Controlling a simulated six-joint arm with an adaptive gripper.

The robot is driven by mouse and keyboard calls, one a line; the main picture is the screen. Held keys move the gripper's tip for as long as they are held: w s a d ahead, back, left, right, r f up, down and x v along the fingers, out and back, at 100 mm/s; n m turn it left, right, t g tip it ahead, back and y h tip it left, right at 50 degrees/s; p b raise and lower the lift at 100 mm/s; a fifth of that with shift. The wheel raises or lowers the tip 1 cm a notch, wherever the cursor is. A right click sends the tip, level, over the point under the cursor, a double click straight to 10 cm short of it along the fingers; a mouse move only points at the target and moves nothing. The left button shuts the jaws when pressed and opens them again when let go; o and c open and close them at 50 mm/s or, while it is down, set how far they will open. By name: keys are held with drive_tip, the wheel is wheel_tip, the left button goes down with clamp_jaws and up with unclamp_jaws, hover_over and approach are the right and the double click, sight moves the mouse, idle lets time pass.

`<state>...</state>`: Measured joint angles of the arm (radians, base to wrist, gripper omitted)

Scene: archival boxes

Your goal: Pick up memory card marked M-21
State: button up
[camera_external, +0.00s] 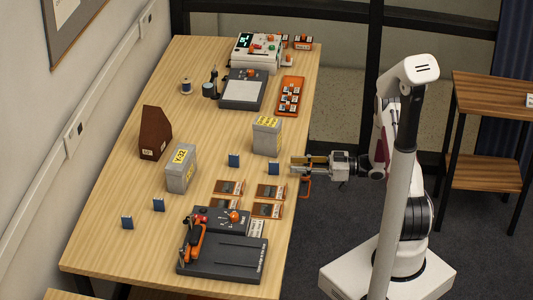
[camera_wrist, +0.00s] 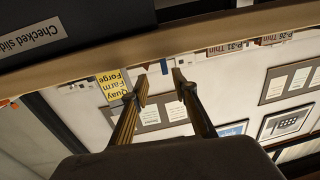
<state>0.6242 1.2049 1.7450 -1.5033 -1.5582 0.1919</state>
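Several small blue cards stand upright on the table; no marking on any is readable, so I cannot tell which is M-21. One blue card (camera_external: 274,168) is near the table's right edge, just left of my gripper (camera_external: 296,164). Another blue card (camera_external: 234,160) stands left of it. Two more, a blue card (camera_external: 159,204) and a blue card (camera_external: 127,222), stand at the near left. My gripper reaches in level from the right. No blue card is clear there.
A grey box (camera_external: 267,136) with a yellow label stands behind the nearest card; another grey box (camera_external: 179,169) is further left. Brown slide holders (camera_external: 229,188) and a dark device (camera_external: 222,257) lie nearer the camera. A brown file (camera_external: 155,134) stands at the left.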

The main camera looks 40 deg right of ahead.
sight(276, 174)
drive_tip(key=shift+a, duration=0.1)
drive_tip(key=shift+x, duration=1.25)
drive_tip(key=shift+a, duration=0.1)
drive_tip(key=shift+s+a+x, duration=0.1)
drive_tip(key=shift+s+x, duration=0.05)
drive_tip(key=shift+x, duration=0.75)
drive_tip(key=shift+s+a+x, duration=0.15)
drive_tip(key=shift+x, duration=1.45)
drive_tip(key=shift+r, duration=0.1)
drive_tip(key=shift+c, duration=0.4)
clamp_jaws()
